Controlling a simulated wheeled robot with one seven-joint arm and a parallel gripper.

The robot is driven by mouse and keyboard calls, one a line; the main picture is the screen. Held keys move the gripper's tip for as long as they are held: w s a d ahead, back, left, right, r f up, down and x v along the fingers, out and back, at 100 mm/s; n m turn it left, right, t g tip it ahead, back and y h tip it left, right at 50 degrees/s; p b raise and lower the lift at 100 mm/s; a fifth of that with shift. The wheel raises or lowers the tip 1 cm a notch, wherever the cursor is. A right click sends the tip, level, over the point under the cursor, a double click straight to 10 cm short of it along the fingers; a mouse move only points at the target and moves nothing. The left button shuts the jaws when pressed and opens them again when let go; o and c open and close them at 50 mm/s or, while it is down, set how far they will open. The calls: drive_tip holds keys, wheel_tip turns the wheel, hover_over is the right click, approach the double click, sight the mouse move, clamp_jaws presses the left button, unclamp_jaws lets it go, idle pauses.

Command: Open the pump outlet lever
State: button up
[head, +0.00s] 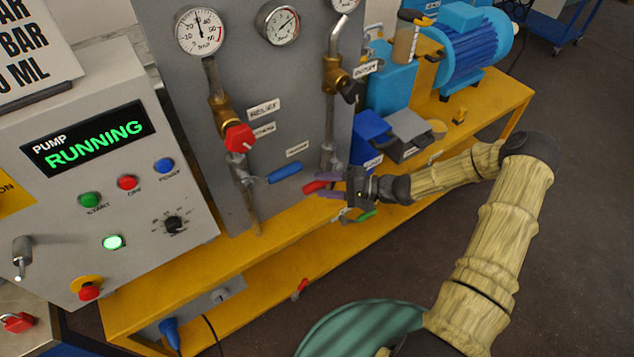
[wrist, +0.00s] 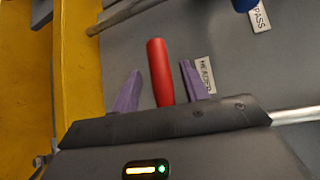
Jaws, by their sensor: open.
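A red lever handle (wrist: 159,70) stands between my gripper's two purple fingers in the wrist view, with a gap on each side. A label reading HEADER (wrist: 205,75) is just to its right. In the head view the red handle (head: 313,187) shows at the tips of my gripper (head: 323,188), in front of the grey panel's lower right. My gripper is open. A blue lever (head: 285,173) is just left of it, and a green lever (head: 366,215) is just below it. No label that reads pump outlet is legible, so I cannot tell which lever bears that name.
A brass valve with a red knob (head: 238,138) is on the left pipe, and a brass valve with a dark handle (head: 350,91) is at upper right. The control box display (head: 90,139) reads PUMP RUNNING. A yellow bench (head: 190,275) runs below; a blue motor (head: 468,55) stands behind.

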drive_tip(key=shift+x, duration=1.4)
clamp_jaws()
drive_tip(key=shift+d, duration=0.1)
